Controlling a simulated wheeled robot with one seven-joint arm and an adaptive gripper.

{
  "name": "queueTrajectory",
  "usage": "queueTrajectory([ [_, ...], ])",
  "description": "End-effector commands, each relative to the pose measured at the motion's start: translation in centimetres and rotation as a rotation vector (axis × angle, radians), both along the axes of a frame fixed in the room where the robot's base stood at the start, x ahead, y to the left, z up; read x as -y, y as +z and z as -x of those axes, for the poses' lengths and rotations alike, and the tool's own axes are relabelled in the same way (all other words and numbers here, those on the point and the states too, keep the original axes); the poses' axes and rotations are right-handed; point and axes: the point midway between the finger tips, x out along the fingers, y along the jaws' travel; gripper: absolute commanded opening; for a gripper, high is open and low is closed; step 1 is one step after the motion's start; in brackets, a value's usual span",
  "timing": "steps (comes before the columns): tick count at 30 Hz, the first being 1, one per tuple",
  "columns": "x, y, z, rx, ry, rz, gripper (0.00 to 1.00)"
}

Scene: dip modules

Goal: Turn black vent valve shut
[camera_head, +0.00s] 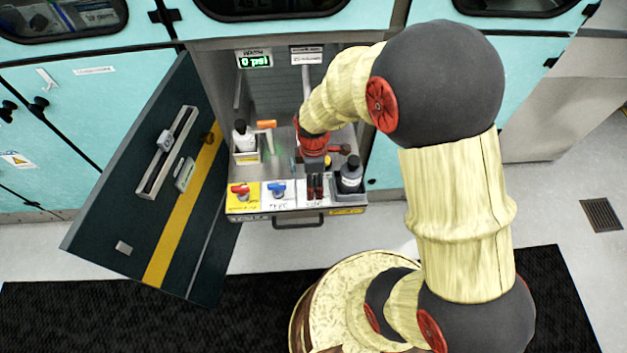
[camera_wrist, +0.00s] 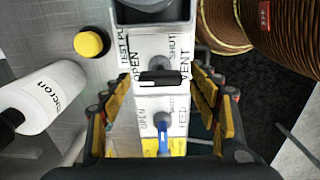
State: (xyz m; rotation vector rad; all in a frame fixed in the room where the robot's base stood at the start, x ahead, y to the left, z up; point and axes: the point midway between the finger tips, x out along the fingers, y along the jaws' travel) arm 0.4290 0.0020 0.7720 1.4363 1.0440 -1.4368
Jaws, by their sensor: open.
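The black vent valve (camera_wrist: 158,77) shows in the wrist view on a white panel. Its bar handle lies crosswise in that picture. "OPEN" is printed to its left, "SHUT" and "VENT" to its right. My gripper (camera_wrist: 160,84) is open, with one finger on each side of the handle; I see no clear contact. In the head view my gripper (camera_head: 315,187) points down at the front right part of the drawer, and it hides the black valve there. The blue feed valve (camera_wrist: 163,136) lies below the black one in the wrist view; it also shows in the head view (camera_head: 277,188).
A red valve (camera_head: 240,189) stands left of the blue one. A white bottle (camera_head: 243,137) stands at the drawer's left and a dark-capped bottle (camera_head: 350,177) close right of my gripper. The open cabinet door (camera_head: 150,190) is at left. A yellow knob (camera_wrist: 91,43) shows in the wrist view.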

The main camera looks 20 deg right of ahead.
Motion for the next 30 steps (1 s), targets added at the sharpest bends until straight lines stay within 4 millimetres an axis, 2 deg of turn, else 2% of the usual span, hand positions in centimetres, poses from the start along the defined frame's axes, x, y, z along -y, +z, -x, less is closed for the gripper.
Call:
queueTrajectory([
  [4,0.00,0.05,-0.01,0.000,0.000,0.000,0.59],
  [26,0.00,0.06,-0.01,0.000,0.000,0.000,0.18],
  [30,0.00,0.07,-0.01,0.000,-0.003,0.000,0.17],
])
